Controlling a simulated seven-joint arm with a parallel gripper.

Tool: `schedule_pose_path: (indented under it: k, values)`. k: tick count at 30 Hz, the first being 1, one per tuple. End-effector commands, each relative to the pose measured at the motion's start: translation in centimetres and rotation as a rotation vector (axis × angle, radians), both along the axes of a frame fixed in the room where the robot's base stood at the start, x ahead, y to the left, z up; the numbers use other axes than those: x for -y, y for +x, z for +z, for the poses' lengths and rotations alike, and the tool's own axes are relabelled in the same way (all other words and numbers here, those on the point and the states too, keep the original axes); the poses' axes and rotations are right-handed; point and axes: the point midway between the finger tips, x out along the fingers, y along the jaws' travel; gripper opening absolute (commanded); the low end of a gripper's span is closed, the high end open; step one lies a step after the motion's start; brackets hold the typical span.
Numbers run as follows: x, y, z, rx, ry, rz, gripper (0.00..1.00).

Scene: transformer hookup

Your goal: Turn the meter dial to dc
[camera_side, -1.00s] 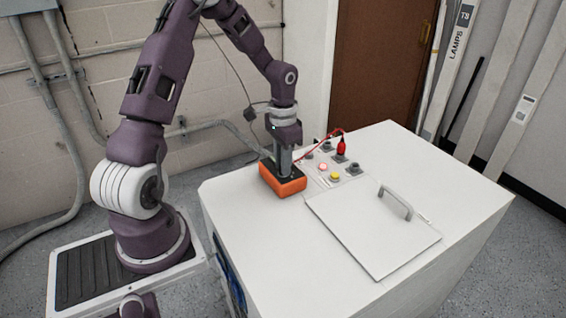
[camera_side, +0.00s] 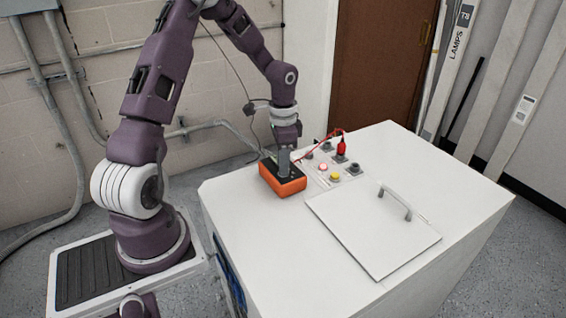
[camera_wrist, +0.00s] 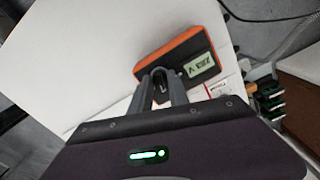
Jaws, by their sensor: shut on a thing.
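The orange and black meter (camera_side: 287,187) sits at the left side of the white cabinet top. My gripper (camera_side: 284,174) points straight down on the meter's dark face. In the wrist view the fingers of my gripper (camera_wrist: 161,74) are closed together over the face of the meter (camera_wrist: 172,48), on the dial. The dial itself is mostly hidden between the fingertips, so its pointer and markings cannot be read. The meter's lit display (camera_wrist: 199,65) shows small characters, with what looks like a V at the end.
A red plug (camera_side: 341,148) with a red lead stands in a terminal right of the meter. Lit red (camera_side: 323,167) and yellow (camera_side: 335,176) buttons lie nearby. A flat panel (camera_side: 365,232) with a raised handle (camera_side: 397,204) lies to the right. The cabinet's front left is clear.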

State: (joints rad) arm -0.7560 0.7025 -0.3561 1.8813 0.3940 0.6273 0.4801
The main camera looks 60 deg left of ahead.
Motion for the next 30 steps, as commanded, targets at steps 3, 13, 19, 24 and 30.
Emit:
schedule_pose_path:
  k: [3,13,19,24,30]
  values:
    - [-0.1,0.1,0.0,0.002,0.002,0.001,0.0]
    - [0.0,0.0,0.0,0.001,0.001,0.001,0.43]
    - [-0.1,0.1,1.6,0.004,0.003,0.004,0.43]
    - [-0.1,0.1,5.2,0.004,0.003,0.003,0.43]
    - [0.0,0.0,7.1,0.001,0.001,0.002,0.43]
